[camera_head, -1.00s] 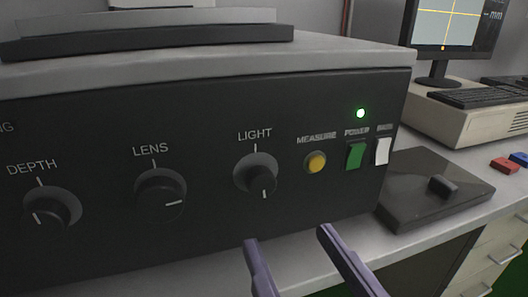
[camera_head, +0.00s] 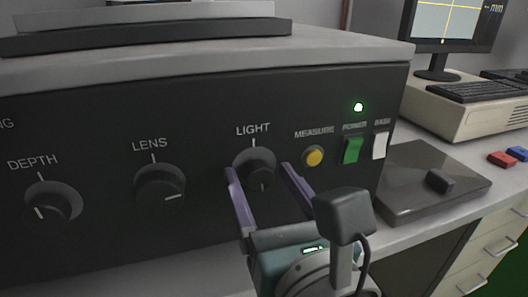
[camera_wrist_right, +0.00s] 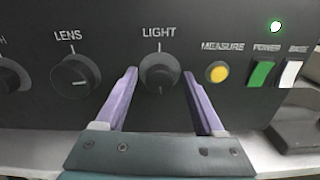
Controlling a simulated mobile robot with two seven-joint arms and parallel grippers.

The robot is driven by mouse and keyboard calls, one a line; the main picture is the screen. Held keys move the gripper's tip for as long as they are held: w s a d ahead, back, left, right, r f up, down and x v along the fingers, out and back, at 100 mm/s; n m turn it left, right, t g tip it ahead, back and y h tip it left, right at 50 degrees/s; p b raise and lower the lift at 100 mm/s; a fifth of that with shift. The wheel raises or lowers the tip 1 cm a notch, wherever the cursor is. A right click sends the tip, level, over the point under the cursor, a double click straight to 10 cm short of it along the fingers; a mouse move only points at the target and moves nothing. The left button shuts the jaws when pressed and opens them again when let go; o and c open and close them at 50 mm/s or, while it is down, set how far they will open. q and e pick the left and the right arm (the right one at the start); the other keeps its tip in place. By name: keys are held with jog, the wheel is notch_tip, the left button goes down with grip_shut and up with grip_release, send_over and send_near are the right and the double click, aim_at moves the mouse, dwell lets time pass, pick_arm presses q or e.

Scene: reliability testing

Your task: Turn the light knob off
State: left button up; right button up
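The light knob (camera_head: 256,172) is a round black dial on the dark front panel, under the word LIGHT. Its white mark points down. It also shows in the right wrist view (camera_wrist_right: 159,75), between and beyond the fingertips. My right gripper (camera_head: 259,172) is open, with two purple fingers pointing at the panel. Its fingertips are to the left and right of the knob. I see no contact, and the exact gap to the knob cannot be told. My left gripper is not in view.
The lens knob (camera_head: 160,187) and depth knob (camera_head: 52,206) are to the left. The yellow measure button (camera_head: 313,156), green power switch (camera_head: 351,149) and white switch (camera_head: 380,145) are close on the right. A dark flat box (camera_head: 425,190) lies on the counter.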

grip_shut()
dwell(0.3)
